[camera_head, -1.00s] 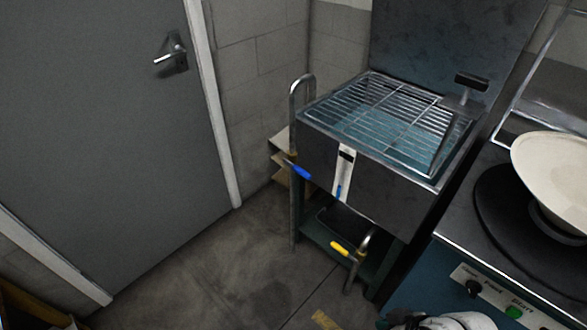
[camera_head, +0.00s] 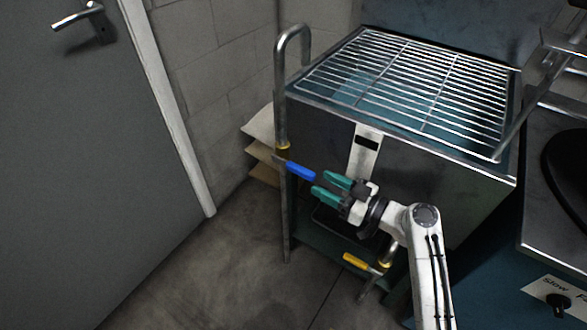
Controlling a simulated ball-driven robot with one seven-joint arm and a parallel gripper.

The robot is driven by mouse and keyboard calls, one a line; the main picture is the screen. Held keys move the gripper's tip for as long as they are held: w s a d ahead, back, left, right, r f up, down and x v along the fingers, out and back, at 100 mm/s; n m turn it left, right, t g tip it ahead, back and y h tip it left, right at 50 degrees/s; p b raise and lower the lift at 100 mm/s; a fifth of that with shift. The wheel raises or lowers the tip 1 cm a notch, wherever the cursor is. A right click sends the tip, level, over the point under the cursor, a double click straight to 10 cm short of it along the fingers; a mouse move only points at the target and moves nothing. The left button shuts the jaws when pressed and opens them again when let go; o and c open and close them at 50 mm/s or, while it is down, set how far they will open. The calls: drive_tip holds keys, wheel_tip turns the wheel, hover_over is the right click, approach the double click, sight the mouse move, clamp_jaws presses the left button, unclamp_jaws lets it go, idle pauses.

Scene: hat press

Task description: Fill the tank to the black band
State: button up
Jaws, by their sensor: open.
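The metal tank (camera_head: 440,160) stands under a wire grid (camera_head: 420,80), with bluish water or tint showing through the bars. A white gauge strip (camera_head: 361,163) with a black band (camera_head: 367,143) is on its front. The strip's lower part is hidden behind my gripper, so I cannot read the level. A bent metal pipe (camera_head: 281,100) rises at the tank's left corner. It carries a blue lever (camera_head: 300,171) pointing right and slightly down. My gripper (camera_head: 320,184), with teal fingers, is open and empty, its tips close to the lever's free end; contact cannot be told.
A yellow lever (camera_head: 356,261) sits on a lower pipe beneath the tank. Shelves with felt-like sheets (camera_head: 262,125) are behind the left pipe. A grey door (camera_head: 80,190) is at left. A counter with a knob (camera_head: 558,305) is at right. The floor at left is clear.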

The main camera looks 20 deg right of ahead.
sight(297, 171)
drive_tip(key=x, duration=0.9)
drive_tip(key=shift+s, duration=0.1)
clamp_jaws()
idle(0.4)
